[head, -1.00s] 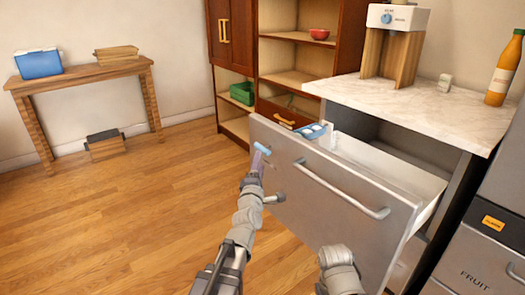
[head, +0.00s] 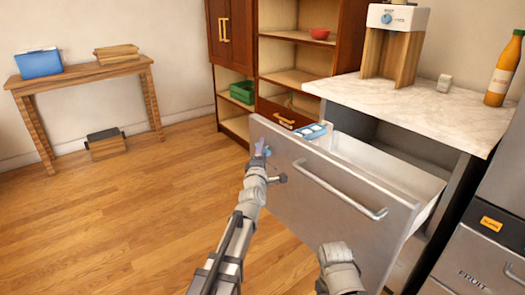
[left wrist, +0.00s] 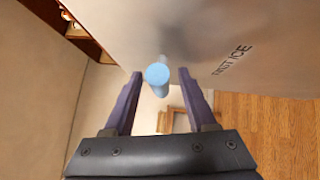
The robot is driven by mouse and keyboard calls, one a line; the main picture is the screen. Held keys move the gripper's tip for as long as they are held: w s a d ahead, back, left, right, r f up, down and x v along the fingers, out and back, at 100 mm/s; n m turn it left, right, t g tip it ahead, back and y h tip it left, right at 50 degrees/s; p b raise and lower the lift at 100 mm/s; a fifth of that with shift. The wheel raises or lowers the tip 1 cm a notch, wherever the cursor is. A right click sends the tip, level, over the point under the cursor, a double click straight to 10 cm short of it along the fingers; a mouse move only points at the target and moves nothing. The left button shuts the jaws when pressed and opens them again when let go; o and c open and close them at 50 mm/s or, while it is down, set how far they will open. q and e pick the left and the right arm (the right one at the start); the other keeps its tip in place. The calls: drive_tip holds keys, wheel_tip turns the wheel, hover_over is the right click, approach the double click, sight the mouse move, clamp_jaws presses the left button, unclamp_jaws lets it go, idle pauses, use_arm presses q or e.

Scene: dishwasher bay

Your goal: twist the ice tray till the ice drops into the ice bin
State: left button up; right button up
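The ice tray (head: 311,132) is a blue tray with pale cells, showing just behind the top edge of the steel drawer front at its left end. The pulled-out drawer has a white inside (head: 385,168), which looks like the ice bin; its floor is hidden. In the left wrist view a light blue round knob (left wrist: 157,75) sticks out from the steel front beside lettering that ends in "ICE". My left gripper (left wrist: 160,72) is open, its purple fingers on either side of the knob with gaps. In the head view it (head: 262,150) hides most of the knob. My right gripper is out of view.
A long bar handle (head: 340,192) crosses the drawer front. A marble counter (head: 420,112) above carries a dispenser (head: 397,20) and an orange bottle (head: 503,72). A drawer marked FRUIT (head: 478,278) is at the lower right.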

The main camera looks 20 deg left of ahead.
use_arm(q)
clamp_jaws()
idle(0.5)
